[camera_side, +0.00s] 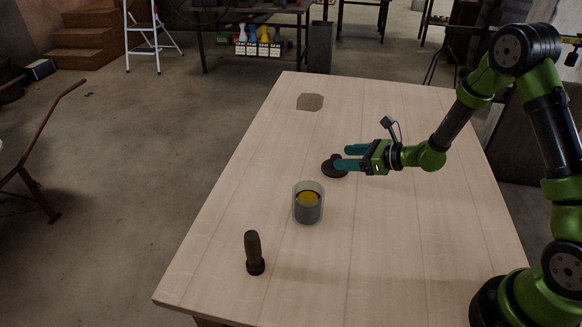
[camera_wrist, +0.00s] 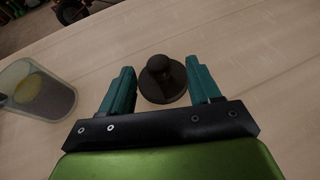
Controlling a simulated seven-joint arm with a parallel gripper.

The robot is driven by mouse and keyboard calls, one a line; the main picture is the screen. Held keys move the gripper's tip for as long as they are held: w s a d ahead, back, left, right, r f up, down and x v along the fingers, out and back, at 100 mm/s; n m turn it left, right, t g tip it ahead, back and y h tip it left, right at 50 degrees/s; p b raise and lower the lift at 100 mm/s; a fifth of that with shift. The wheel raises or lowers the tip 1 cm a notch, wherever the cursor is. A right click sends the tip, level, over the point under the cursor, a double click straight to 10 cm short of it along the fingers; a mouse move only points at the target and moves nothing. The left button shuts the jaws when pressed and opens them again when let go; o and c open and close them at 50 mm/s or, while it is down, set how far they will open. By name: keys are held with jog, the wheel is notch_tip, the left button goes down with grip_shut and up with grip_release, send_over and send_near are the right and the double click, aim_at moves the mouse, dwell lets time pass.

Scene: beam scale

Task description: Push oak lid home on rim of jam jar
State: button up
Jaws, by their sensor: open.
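The oak lid (camera_side: 330,168) is a dark brown disc with a knob on top, lying flat on the table. It also shows in the wrist view (camera_wrist: 161,83). The jam jar (camera_side: 307,205) is a clear grey open-topped cylinder with yellow contents, standing upright nearer the camera than the lid. In the wrist view the jar (camera_wrist: 40,92) is at the left edge. My gripper (camera_side: 347,157) is open with teal fingers, low over the table. In the wrist view its fingers (camera_wrist: 160,80) are on either side of the lid's knob, with gaps visible, and hold nothing.
A dark upright peg-like object (camera_side: 254,252) stands at the table's near left. It seems to show at the top left of the wrist view (camera_wrist: 70,10). A flat brownish patch (camera_side: 310,102) lies at the far end. The wooden table (camera_side: 420,255) is otherwise clear.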

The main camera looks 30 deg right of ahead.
aim_at(329, 165)
jog(key=shift+x, duration=2.9)
jog(key=shift+a+f, duration=0.1)
jog(key=shift+s, duration=0.1)
grip_shut()
